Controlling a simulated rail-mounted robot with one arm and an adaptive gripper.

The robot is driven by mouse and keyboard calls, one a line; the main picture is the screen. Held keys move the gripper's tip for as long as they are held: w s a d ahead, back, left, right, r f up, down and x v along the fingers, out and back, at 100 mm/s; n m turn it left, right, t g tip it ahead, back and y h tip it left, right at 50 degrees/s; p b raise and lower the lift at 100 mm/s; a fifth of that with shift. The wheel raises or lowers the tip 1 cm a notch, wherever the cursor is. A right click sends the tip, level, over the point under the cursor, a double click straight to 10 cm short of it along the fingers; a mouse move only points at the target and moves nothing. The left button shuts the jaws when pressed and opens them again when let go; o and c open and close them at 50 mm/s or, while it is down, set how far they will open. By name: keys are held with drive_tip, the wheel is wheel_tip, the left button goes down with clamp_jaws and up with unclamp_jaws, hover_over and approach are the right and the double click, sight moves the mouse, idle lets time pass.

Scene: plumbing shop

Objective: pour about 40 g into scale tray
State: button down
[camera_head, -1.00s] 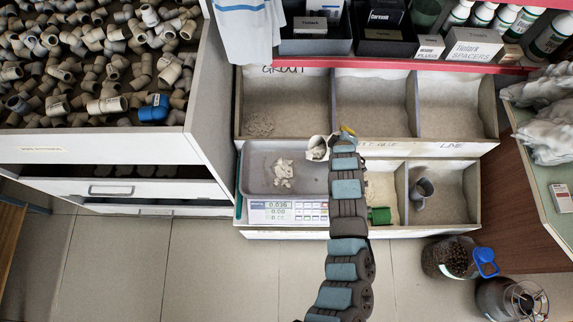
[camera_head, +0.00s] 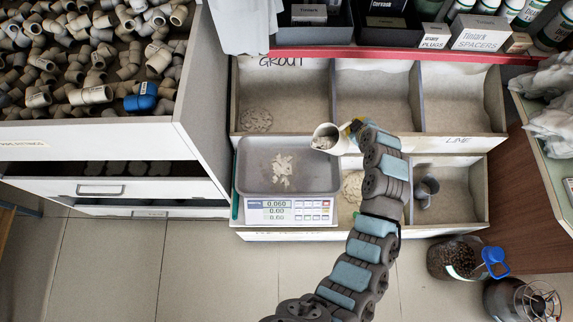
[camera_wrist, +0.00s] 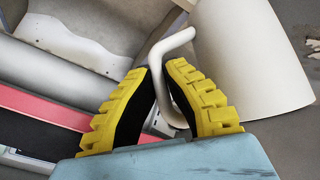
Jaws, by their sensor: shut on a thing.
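The scale (camera_head: 268,212) stands at the front left of the bins, and its top display line seems to read 0.060. Its grey tray (camera_head: 312,178) holds a small heap of pale flakes (camera_head: 281,168). My gripper (camera_head: 354,128) is shut on the handle of a white cup (camera_head: 330,146). The cup is tilted, its mouth toward the left near the tray's upper right edge, with pale material inside. In the wrist view my yellow-padded fingers (camera_wrist: 165,95) close around the cup's bent handle (camera_wrist: 165,50); the cup's white wall (camera_wrist: 245,60) is to the right.
Bins surround the scale: a grout bin (camera_head: 285,85) behind, and a front right bin (camera_head: 458,190) holding a grey scoop (camera_head: 427,190). A fittings cabinet (camera_head: 100,135) is at left.

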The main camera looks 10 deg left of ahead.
drive_tip(key=shift+w+d+f+y+b, duration=0.1)
drive_tip(key=shift+w+d+y+b, duration=0.3)
drive_tip(key=shift+b, duration=0.25)
drive_tip(key=shift+w+d+f+m+g+y+b, duration=0.65)
drive_tip(key=shift+y+b, duration=0.35)
drive_tip(key=shift+b, duration=1.35)
drive_tip(key=shift+w+d+f+m+g+y+b, duration=0.6)
drive_tip(key=shift+y+b, duration=0.4)
drive_tip(key=shift+b, duration=1.3)
drive_tip(key=shift+s+d, duration=0.15)
